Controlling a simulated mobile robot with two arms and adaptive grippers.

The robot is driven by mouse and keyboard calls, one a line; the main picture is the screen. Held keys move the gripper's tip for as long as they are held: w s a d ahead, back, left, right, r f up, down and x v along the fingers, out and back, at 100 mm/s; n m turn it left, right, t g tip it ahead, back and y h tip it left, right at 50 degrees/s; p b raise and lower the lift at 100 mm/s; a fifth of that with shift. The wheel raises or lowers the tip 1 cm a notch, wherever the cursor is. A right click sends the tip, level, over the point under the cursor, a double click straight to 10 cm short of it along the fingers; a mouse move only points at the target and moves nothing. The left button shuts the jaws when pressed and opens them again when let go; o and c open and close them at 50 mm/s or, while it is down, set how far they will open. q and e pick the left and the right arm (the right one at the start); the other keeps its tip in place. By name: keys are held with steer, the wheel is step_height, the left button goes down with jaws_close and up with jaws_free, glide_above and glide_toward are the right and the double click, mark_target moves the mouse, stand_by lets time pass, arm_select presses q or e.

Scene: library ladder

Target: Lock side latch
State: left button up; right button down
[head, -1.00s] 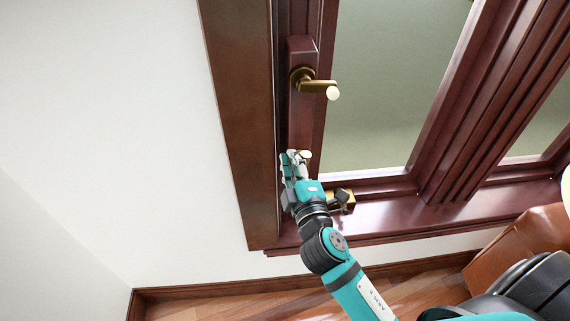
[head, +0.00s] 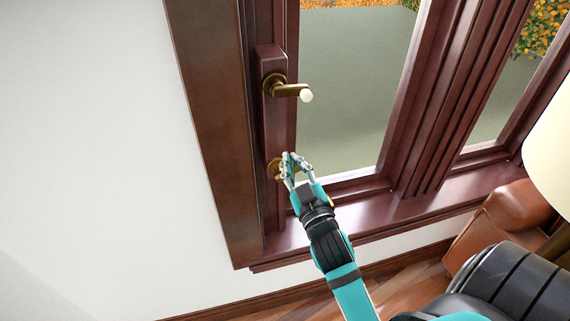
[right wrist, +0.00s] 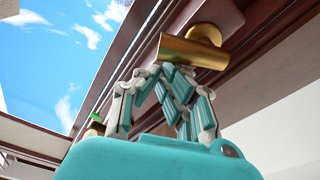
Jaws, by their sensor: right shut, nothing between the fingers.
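The window's side has two brass latch handles on its dark red-brown frame. The upper handle (head: 290,90) points right, with a pale knob at its end. The lower handle (head: 273,169) is partly hidden behind my right gripper (head: 289,156). In the right wrist view, a brass handle (right wrist: 190,51) lies just beyond the tips of my right gripper (right wrist: 170,72). The right gripper is shut and empty, its tips close to the lower handle; I cannot tell whether they touch it. My left gripper is not in view.
The window sill (head: 400,208) runs below the glass. A brown leather seat (head: 510,212) and a pale lampshade (head: 552,150) stand at the right. The white wall (head: 90,130) at the left is bare.

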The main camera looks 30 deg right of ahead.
steer(key=m, duration=0.2)
steer(key=d+f+m, duration=0.1)
steer(key=shift+s+d+m+h, duration=0.2)
steer(key=shift+m+h, duration=0.1)
steer(key=shift+m, duration=0.1)
steer(key=shift+f+p, duration=0.2)
steer(key=shift+p, duration=0.15)
step_height(320, 180, up, 10)
stand_by(0.7)
stand_by(0.4)
